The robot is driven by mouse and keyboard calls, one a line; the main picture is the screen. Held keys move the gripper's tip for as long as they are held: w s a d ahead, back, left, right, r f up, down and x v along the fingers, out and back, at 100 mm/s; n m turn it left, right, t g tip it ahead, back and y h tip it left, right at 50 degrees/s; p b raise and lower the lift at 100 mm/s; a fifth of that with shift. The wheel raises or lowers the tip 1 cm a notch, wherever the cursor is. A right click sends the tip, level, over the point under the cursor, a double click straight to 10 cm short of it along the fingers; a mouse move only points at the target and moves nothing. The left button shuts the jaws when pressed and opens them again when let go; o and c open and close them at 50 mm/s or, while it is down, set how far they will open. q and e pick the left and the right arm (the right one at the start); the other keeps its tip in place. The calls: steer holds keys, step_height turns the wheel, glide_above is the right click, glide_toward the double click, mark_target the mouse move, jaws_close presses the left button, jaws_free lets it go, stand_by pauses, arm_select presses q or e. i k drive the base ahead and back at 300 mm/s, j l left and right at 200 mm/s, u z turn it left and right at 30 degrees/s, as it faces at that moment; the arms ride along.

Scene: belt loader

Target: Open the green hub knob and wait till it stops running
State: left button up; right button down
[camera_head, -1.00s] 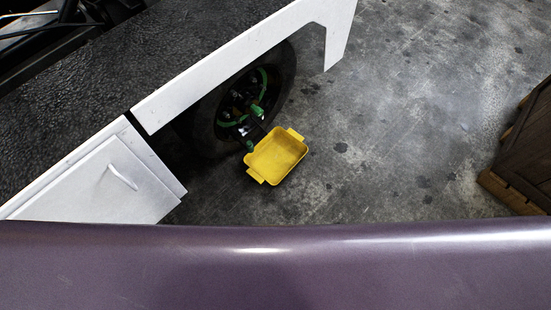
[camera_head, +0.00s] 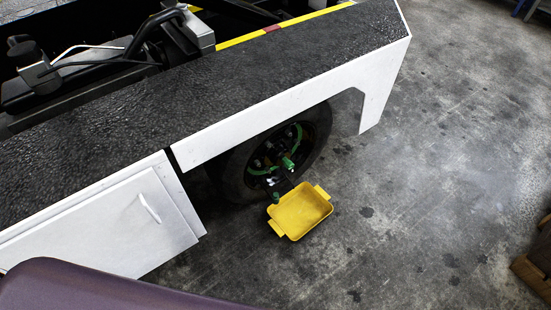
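The green hub knob (camera_head: 288,162) sticks out from the middle of the wheel (camera_head: 241,166) under the loader's white side panel. Another small green part (camera_head: 275,197) shows lower down, just above the left edge of a yellow tray (camera_head: 300,211). The tray sits beneath the hub and looks empty from here. Neither of my grippers is in view.
The white fender (camera_head: 370,108) overhangs the wheel. A white door with a handle (camera_head: 150,208) is to its left. A wooden crate (camera_head: 535,262) stands at the right edge. The concrete floor between tray and crate is clear. A purple surface (camera_head: 90,290) covers the lower left.

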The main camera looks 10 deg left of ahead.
mark_target(289, 164)
steer(key=u, duration=0.4)
steer(key=i+l+u, duration=0.2)
steer(key=l+u, duration=0.15)
steer(key=i+l+u, duration=0.1)
steer(key=l+u, duration=0.2)
steer(key=l, duration=0.25)
steer(key=l+u, duration=0.35)
steer(key=l, duration=0.15)
steer(key=i, duration=0.05)
